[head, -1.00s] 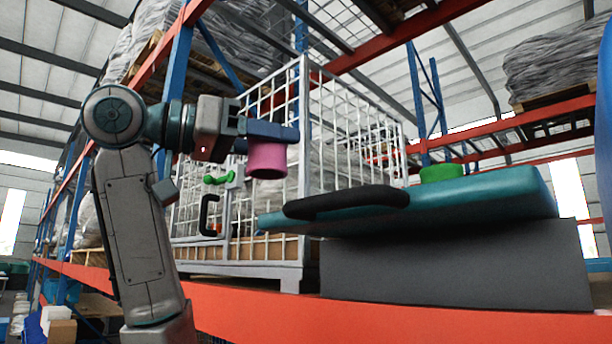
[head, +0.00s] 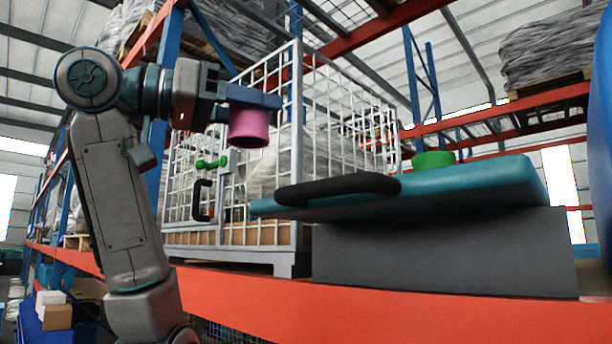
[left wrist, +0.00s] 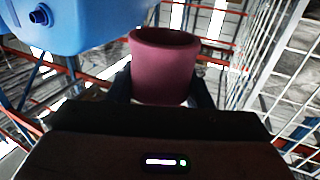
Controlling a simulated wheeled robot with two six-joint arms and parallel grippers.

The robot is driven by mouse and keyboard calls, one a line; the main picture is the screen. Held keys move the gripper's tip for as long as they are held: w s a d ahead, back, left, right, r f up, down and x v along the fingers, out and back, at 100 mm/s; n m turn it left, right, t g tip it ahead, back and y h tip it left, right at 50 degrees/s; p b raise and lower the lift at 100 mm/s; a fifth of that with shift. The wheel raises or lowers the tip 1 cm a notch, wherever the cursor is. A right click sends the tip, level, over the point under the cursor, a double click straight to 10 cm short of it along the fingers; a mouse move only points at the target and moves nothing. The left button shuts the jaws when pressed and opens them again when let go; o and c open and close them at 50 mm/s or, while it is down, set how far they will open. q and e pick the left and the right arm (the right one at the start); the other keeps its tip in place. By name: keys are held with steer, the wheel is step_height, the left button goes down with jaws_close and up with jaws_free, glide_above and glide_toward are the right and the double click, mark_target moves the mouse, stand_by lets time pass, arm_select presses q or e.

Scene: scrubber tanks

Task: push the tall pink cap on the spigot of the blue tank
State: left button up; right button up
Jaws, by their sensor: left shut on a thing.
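The pink cap (head: 249,128) is held up in the air in front of a white wire cage, its wide open end pointing down in the head view. My left gripper (head: 256,98) is shut on the pink cap near its upper end. The left wrist view shows the cap (left wrist: 163,62) between the dark fingers. The blue tank (left wrist: 85,22) is at the upper left of the left wrist view, with a dark round spigot (left wrist: 41,15) on its face, apart from the cap. A slice of the blue tank (head: 601,110) shows at the head view's right edge. My right gripper is not in view.
A teal tank (head: 470,190) with a green cap (head: 433,159) and a black handle (head: 337,188) lies on a grey block (head: 445,250) on the orange shelf beam (head: 400,318). The wire cage (head: 297,150) stands behind my left gripper. Open air lies above the teal tank.

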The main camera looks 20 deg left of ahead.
arm_select(q)
step_height(320, 180, down, 2)
steer(key=shift+w+f+b, duration=0.1)
steer(key=shift+f+b, duration=0.05)
steer(key=shift+b, duration=0.25)
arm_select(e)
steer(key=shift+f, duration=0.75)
arm_select(q)
steer(key=shift+r, duration=0.2)
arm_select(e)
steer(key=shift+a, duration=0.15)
